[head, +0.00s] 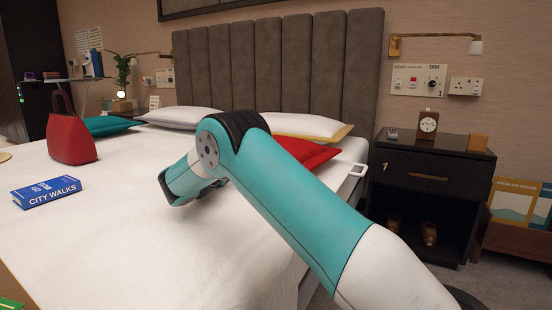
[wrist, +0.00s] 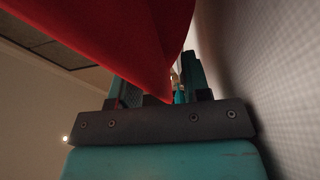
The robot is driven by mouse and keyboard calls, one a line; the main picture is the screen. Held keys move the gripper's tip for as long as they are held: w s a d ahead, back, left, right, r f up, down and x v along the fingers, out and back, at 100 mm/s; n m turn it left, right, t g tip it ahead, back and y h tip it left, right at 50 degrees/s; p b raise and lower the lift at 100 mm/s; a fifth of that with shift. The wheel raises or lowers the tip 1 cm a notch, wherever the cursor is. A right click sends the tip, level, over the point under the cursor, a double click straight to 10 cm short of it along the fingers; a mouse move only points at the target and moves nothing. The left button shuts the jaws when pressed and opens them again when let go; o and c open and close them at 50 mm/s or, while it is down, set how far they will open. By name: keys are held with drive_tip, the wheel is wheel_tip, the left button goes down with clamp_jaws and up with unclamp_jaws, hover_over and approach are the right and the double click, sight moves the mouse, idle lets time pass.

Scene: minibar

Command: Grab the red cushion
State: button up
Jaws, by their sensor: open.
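The red cushion (head: 308,152) lies at the head of the bed on the right side, in front of a white pillow. My arm hides much of it in the head view. In the wrist view the red cushion (wrist: 110,40) fills the upper left, and its corner hangs down over my gripper (wrist: 162,88). My gripper is open. The corner overlaps the space by the fingers and partly hides one of them; I cannot tell whether it touches them. In the head view my fingers cannot be made out behind my arm.
The white bed (head: 120,235) holds a red handbag (head: 72,142), a blue book (head: 47,192), a teal cushion (head: 108,125) and white pillows (head: 185,117). A dark nightstand (head: 450,165) with a clock (head: 428,124) stands right of the bed. The grey headboard (head: 280,65) rises behind.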

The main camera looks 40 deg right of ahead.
clamp_jaws()
drive_tip(key=shift+r, duration=0.15)
